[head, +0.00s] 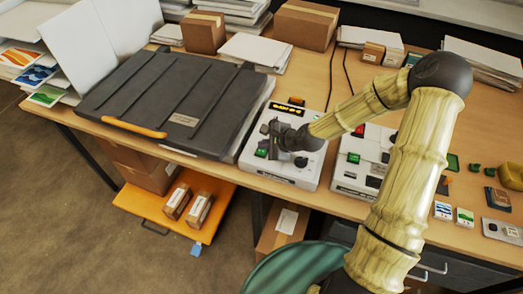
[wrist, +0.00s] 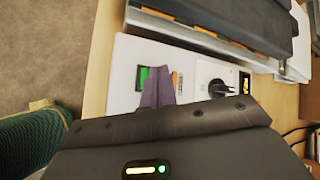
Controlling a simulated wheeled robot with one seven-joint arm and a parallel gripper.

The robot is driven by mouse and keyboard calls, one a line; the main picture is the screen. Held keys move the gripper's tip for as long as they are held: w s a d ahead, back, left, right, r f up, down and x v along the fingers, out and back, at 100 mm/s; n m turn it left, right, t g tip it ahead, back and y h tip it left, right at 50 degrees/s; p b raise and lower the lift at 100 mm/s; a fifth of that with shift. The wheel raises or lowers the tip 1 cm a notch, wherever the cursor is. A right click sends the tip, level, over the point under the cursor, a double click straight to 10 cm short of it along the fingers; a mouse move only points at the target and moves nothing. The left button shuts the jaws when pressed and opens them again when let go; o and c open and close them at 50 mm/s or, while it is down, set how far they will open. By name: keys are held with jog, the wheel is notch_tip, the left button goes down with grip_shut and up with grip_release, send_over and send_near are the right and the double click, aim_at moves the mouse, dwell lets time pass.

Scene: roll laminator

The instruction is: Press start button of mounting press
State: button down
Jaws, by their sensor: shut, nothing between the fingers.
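The mounting press (head: 165,95) is a large unit with a dark ribbed lid and an orange front handle; the lid is down. The white control box (head: 295,178) beside it on the right has a lit amber display, a black knob and a green start button (head: 262,152). In the wrist view the green button (wrist: 143,78) shows just left of my fingers, partly hidden by them. My gripper (head: 273,148) is shut and empty, pointing down over the box close to the button. I cannot tell whether the fingertips touch it. The black knob (wrist: 217,88) is to their right.
A second white control box (head: 352,178) with red and green buttons stands to the right, under my arm. Cardboard boxes (head: 305,24) and paper stacks line the back. An orange cart (head: 150,208) with small boxes is below the table's front edge (head: 230,170).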

aim_at(265, 153)
jog(key=shift+f, duration=0.4)
jog(key=shift+f+b, duration=0.4)
jog(key=shift+f, duration=0.05)
dwell(0.8)
jog(key=shift+r+p, duration=0.9)
notch_tip(265, 153, up, 5)
jog(key=p, duration=0.4)
dwell(1.0)
